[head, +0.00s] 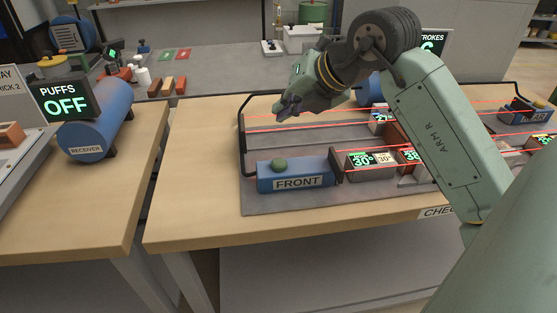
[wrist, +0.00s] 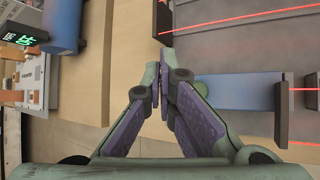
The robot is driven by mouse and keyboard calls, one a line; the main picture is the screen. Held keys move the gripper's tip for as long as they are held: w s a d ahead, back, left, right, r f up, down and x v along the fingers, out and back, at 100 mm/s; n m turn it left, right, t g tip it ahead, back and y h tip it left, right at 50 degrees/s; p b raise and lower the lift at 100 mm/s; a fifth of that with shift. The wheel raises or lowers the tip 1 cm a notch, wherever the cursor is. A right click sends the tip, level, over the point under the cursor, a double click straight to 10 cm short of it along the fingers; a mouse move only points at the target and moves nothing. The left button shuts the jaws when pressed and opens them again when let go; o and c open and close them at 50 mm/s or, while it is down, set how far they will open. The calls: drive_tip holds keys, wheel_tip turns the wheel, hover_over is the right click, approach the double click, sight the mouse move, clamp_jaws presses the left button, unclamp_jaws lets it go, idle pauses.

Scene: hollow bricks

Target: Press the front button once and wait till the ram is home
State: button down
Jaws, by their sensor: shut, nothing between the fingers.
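The front unit (head: 262,186) is a blue box labelled FRONT, with a green round button (head: 279,164) on top. A dark upright plate (head: 335,165) stands close against its right end; I cannot tell any gap. In the wrist view, the blue box (wrist: 240,92) lies right of the fingers, with the dark plate (wrist: 281,112) at its far end. My gripper (head: 283,110) is shut and empty, above and behind the button, apart from it. In the wrist view my gripper's fingertips (wrist: 163,62) meet, and the fingers may partly hide the button.
Bricks with lit displays (head: 371,164) stand right of the plate, crossed by red light lines. A dark rail (head: 242,140) edges the bench plate. A strokes display (head: 434,42) is mostly hidden by my arm. The blue receiver (head: 98,122) stands left, beside a puffs sign (head: 64,98) reading OFF.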

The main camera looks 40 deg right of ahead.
drive_tip(key=shift+f, duration=0.1)
drive_tip(key=b, duration=0.4)
hover_over(283, 161)
wheel_tip(283, 161, down, 7)
drive_tip(key=shift+w+f, duration=0.1)
drive_tip(key=shift+f, duration=0.05)
drive_tip(key=shift+f+b, duration=0.6)
drive_tip(key=shift+f, duration=0.05)
drive_tip(key=shift+f, duration=0.15)
idle(0.7)
drive_tip(key=shift+f+b, duration=0.3)
drive_tip(key=shift+b, duration=0.4)
drive_tip(key=shift+f+b, duration=0.5)
drive_tip(key=shift+b, duration=0.15)
idle(0.4)
drive_tip(key=shift+r, duration=0.1)
drive_tip(key=shift+r+p, duration=0.35)
drive_tip(key=shift+r, duration=0.5)
drive_tip(key=shift+r, duration=0.15)
